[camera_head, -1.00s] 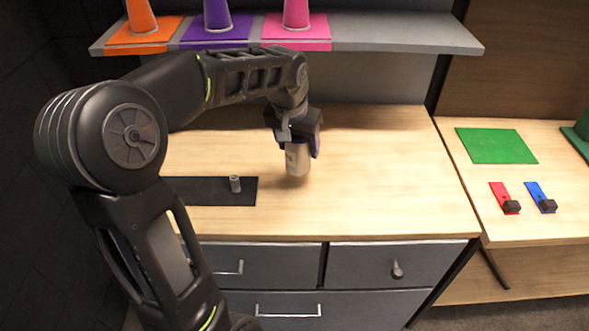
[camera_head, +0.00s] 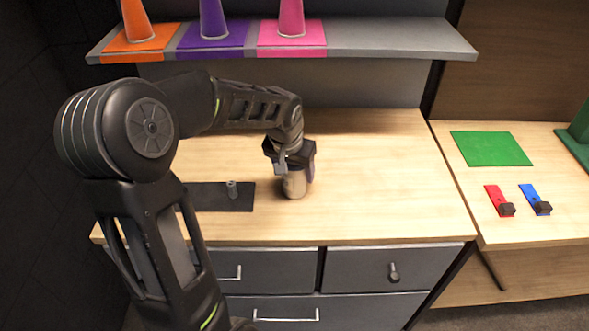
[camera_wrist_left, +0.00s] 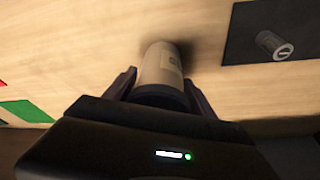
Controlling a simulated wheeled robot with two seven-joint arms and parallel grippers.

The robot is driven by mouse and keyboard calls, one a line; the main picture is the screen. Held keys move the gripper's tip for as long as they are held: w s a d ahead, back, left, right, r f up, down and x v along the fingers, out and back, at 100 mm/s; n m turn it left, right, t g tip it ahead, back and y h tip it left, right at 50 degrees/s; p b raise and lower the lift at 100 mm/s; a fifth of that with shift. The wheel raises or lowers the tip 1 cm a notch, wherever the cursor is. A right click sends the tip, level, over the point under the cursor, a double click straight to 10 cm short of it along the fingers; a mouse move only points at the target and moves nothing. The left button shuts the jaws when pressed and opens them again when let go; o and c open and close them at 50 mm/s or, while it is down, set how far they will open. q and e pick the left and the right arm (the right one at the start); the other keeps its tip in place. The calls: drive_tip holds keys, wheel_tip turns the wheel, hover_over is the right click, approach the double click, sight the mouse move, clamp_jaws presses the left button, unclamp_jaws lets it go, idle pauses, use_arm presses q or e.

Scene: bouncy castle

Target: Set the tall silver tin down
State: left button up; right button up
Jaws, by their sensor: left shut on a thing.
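The tall silver tin (camera_head: 294,185) is a pale, upright cylinder in the head view, over the wooden counter (camera_head: 380,185). My left gripper (camera_head: 291,165) comes down from above and is shut around the tin's upper part. In the left wrist view the tin (camera_wrist_left: 160,68) stands between the two fingers (camera_wrist_left: 160,88), with a label on its side. Its base is at or very near the counter; I cannot tell whether it touches. My right gripper is not in view.
A black mat (camera_head: 212,203) with a small grey cylinder (camera_head: 232,189) lies left of the tin. The counter right of the tin is clear. A shelf (camera_head: 390,38) with coloured cones is behind. A side table holds a green sheet (camera_head: 490,148).

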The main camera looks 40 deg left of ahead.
use_arm(q)
drive_tip(key=shift+f, duration=0.1)
drive_tip(key=o, duration=1.6)
drive_tip(key=shift+o, duration=0.2)
drive_tip(key=v, duration=1.2)
drive_tip(key=shift+b, duration=0.45)
drive_tip(key=shift+s+d, duration=0.1)
drive_tip(key=shift+c, duration=0.3)
